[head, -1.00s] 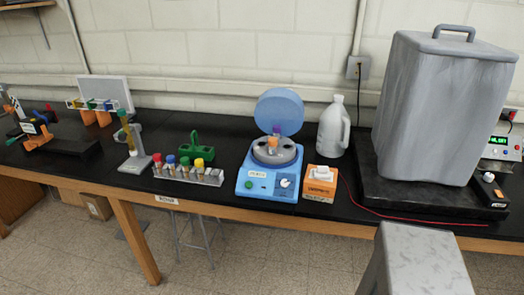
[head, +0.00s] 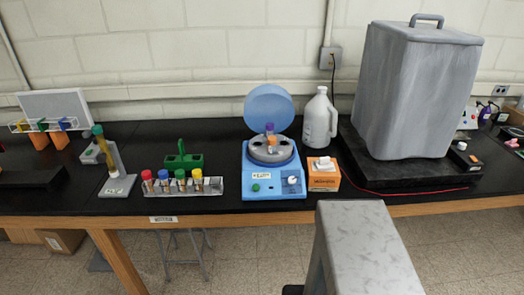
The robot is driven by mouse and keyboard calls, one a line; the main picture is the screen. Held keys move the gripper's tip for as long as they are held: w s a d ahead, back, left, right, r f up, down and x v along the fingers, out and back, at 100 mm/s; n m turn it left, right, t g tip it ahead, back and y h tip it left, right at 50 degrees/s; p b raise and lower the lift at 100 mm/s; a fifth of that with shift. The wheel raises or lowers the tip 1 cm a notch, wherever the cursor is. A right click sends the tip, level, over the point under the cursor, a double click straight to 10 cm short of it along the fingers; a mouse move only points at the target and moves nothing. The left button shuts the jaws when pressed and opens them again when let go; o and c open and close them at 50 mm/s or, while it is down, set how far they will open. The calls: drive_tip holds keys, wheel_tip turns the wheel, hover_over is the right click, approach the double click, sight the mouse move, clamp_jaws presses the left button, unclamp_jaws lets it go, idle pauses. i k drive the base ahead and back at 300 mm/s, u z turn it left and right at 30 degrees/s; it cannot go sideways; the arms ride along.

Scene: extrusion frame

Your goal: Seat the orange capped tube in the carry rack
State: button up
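An orange cap (head: 272,141) shows in the open bowl of the blue centrifuge (head: 262,190), in front of a purple cap (head: 269,127). The tube below the orange cap is hidden in the rotor. The centrifuge's blue lid (head: 270,104) stands raised behind the bowl. A green rack with an upright handle (head: 183,160), which looks like the carry rack, stands on the bench left of the centrifuge. Its slots are too small to make out. My gripper is not in view.
A grey rack of capped tubes (head: 182,187) stands in front of the green rack. An orange-and-white box (head: 323,173) and a white jug (head: 320,120) stand right of the centrifuge. A tall grey block (head: 365,245) rises in the foreground. Black bench shows between the items.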

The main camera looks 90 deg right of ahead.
sight(186, 162)
drive_tip(key=i, duration=0.85)
drive_tip(key=u, duration=0.75)
drive_tip(key=k, duration=0.15)
drive_tip(key=z, duration=3)
